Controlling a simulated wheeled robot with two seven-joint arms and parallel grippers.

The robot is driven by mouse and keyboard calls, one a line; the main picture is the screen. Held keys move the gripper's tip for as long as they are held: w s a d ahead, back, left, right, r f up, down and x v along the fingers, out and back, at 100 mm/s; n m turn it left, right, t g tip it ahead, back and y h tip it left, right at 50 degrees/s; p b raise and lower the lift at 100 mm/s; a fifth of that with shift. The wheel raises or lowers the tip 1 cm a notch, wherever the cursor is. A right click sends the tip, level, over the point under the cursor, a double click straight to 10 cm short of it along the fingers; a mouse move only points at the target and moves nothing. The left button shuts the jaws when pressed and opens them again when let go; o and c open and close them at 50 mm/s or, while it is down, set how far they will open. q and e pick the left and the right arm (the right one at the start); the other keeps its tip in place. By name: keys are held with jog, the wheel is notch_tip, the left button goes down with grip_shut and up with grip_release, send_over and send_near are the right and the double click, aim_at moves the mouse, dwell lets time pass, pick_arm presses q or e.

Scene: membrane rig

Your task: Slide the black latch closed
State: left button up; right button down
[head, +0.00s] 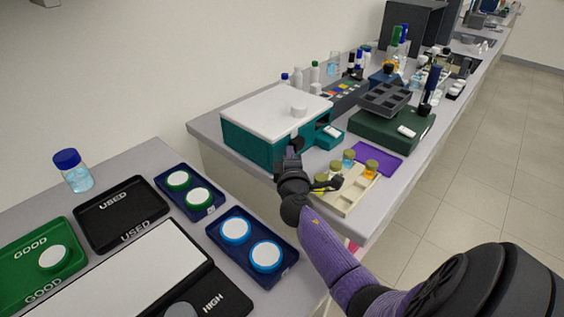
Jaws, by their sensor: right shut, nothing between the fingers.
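A teal box (245,140) with a white lid (270,105) and a white knob on top stands on the back bench. A small dark piece at its front edge (297,141), perhaps the black latch, shows just above my right gripper (288,155). The gripper is shut and empty, at the front face of the teal box. Whether it touches the latch cannot be told, as the gripper covers part of that face. My left gripper is out of view.
A teal drawer-like part (328,135) juts from the box's right side. A cream rack (347,198) with several amber-capped vials lies right of the gripper, close to my arm. A purple mat (378,158) lies behind it. Blue trays (288,284) and a used tray (152,199) occupy the near bench.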

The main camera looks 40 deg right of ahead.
jog(key=shift+d+r, duration=0.1)
jog(key=p+v, duration=0.1)
jog(key=v, duration=0.9)
dwell(0.4)
